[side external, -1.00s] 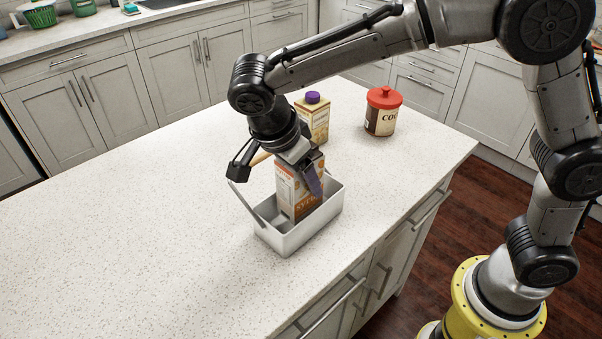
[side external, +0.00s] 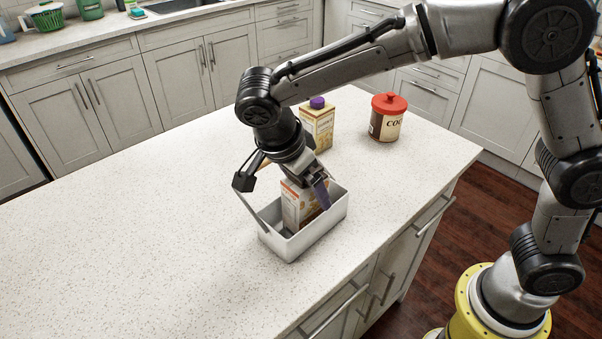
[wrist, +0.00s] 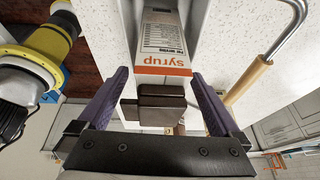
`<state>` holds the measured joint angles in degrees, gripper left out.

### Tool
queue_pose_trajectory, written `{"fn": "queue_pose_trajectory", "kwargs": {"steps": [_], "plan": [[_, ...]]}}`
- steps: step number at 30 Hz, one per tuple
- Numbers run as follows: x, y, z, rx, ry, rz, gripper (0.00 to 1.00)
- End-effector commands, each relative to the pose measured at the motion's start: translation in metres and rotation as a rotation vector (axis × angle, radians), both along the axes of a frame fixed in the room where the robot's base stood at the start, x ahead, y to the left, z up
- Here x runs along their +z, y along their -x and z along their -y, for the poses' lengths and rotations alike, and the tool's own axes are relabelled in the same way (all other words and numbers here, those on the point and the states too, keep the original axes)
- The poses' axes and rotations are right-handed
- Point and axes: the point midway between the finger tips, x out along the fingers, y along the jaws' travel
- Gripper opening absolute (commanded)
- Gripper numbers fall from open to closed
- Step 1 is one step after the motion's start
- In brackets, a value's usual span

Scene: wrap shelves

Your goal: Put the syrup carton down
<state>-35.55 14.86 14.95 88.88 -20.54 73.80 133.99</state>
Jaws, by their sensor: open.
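The syrup carton (side external: 300,206), white and orange, stands roughly upright inside the white caddy (side external: 292,245). Its orange band with the word syrup shows in the wrist view (wrist: 163,50). My gripper (side external: 306,185) is over the caddy at the carton's upper part. In the wrist view its two purple fingers (wrist: 160,95) are spread apart, with gaps between them and the carton on both sides. The carton's lower part is hidden by the caddy wall.
The caddy's handle (wrist: 246,80) has a wooden grip close beside my gripper. A carton with a purple cap (side external: 317,124) and a cocoa canister with a red lid (side external: 387,117) stand behind on the counter (side external: 150,220). The counter's left side is clear.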

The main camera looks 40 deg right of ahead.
Motion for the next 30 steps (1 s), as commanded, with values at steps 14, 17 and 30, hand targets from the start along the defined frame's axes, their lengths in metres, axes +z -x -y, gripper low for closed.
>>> {"fn": "queue_pose_trajectory", "kwargs": {"steps": [14,17,30], "plan": [[0.079,0.003,-0.03,0.002,-0.004,0.004,1.0],[0.096,0.003,-0.037,0.001,-0.004,0.003,1.0],[0.121,0.005,-0.046,0.001,0.0,0.0,1.0]]}}
